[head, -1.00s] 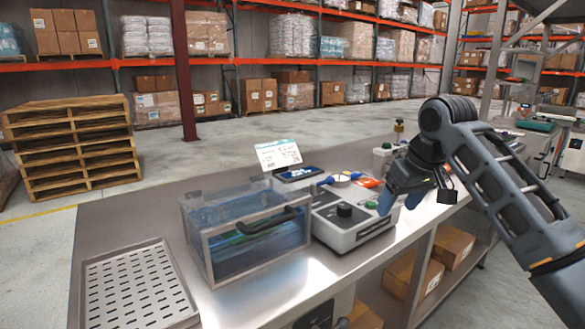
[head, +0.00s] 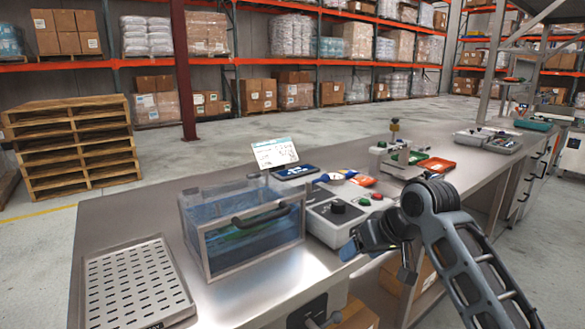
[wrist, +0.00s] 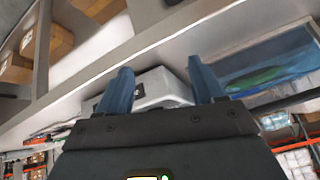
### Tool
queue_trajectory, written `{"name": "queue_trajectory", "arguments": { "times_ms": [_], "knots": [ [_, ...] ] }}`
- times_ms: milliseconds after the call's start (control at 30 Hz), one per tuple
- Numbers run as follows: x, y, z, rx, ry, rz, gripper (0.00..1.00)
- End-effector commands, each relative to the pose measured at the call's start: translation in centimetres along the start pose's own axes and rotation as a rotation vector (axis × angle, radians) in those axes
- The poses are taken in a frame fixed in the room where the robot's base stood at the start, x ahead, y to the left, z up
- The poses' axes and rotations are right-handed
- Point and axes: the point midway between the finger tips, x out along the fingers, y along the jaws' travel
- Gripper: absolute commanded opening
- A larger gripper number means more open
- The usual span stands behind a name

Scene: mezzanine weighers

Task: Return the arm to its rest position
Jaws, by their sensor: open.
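My gripper (head: 350,250) is at the front edge of the steel bench (head: 300,265), in front of the white and grey device (head: 325,222) with a black knob and a green and a red button. In the wrist view my gripper (wrist: 160,85) shows two blue fingers spread apart, with nothing held between them. The device (wrist: 160,88) appears beyond the fingertips there. My arm is folded at the right of the head view and covers part of the bench front.
A clear blue-tinted box (head: 250,245) with a black handle stands left of the device. A perforated tray (head: 135,285) lies at the bench's left end. Cartons sit below.

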Motion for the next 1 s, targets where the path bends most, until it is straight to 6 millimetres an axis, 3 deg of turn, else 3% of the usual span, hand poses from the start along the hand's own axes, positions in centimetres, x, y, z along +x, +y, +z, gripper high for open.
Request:
{"name": "queue_trajectory", "arguments": {
  "times_ms": [33,200,467,767,1000],
  "knots": [
    [1.4,-1.2,1.7,0.017,0.022,-0.024,0.68],
    [4.3,-4.4,6.3,0.081,0.131,-0.074,0.68],
    [6.1,-8.0,14.1,0.189,0.282,-0.094,0.68],
    [4.5,-10.4,24.0,0.299,0.424,-0.04,0.68],
    [0.5,-11.1,32.0,0.346,0.514,0.052,0.68]
  ]
}}
